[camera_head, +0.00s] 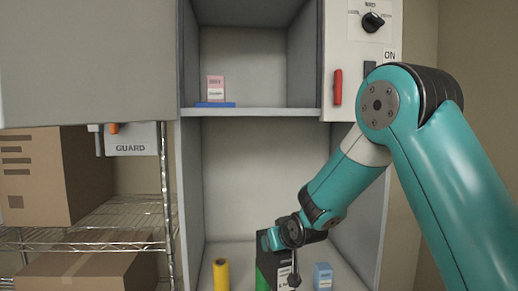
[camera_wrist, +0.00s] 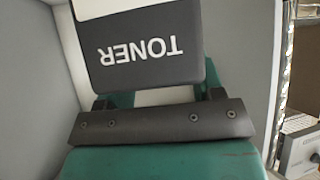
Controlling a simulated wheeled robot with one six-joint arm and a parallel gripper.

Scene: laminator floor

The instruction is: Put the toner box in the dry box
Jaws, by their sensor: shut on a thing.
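The toner box (camera_wrist: 140,55) is dark grey and white, with the word TONER upside down in the wrist view. My gripper (camera_wrist: 158,97) is shut on it, one finger at each side. In the head view the toner box (camera_head: 263,262) shows as a dark and green box with a white label, partly hidden behind my gripper (camera_head: 284,246). It is in the lower compartment of a grey open cabinet (camera_head: 250,160), which seems to be the dry box. The box's lower end is out of frame, so I cannot tell if it touches the floor.
A yellow cylinder (camera_head: 221,274) stands left of the toner box and a small blue box (camera_head: 323,276) right. A pink-white box (camera_head: 215,89) and a flat blue item (camera_head: 215,105) lie on the upper shelf. A wire rack (camera_head: 100,220) with cartons (camera_head: 40,175) stands left.

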